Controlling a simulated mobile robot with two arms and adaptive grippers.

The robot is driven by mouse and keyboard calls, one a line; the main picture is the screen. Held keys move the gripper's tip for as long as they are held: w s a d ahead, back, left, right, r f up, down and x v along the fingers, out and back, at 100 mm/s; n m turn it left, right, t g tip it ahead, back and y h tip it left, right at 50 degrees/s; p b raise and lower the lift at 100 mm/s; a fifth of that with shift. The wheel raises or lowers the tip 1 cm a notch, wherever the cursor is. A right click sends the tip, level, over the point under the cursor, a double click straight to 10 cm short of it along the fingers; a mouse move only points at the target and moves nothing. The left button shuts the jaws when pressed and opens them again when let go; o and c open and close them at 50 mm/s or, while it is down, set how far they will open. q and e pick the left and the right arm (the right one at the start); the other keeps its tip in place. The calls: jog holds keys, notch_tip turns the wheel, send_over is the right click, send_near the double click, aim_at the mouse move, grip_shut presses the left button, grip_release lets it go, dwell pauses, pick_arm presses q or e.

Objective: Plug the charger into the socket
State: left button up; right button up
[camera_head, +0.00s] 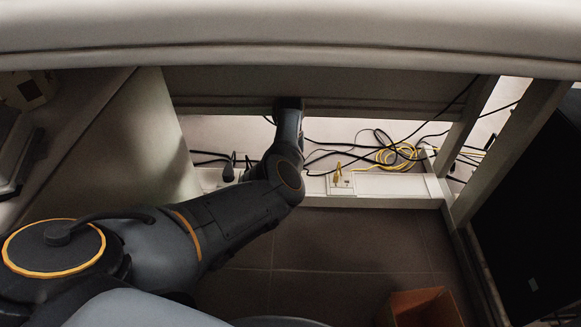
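A white socket plate (345,187) is set in the pale ledge under the desk. A small yellow piece (337,174), perhaps a plug or cable end, stands upright at it. A dark plug-like piece (228,173) with a black cable sits on the ledge to the left; I cannot tell whether either is the charger. My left arm comes in from the left, bends near the ledge and reaches up to the dark panel beneath the desk. Its fingers do not show. My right gripper is not in view.
The desk edge (300,38) crosses the top. A coiled yellow cable (396,154) and loose black cables lie behind the ledge. A desk leg (509,150) and a dark cabinet (535,215) stand at right. An orange-brown box (425,308) is on the tiled floor (340,245).

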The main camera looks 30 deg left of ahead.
pick_arm(q)
jog(key=shift+f, duration=0.75)
dwell(1.7)
dwell(1.0)
jog(key=o, duration=1.3)
notch_tip(320, 180, up, 12)
jog(key=shift+d, duration=0.1)
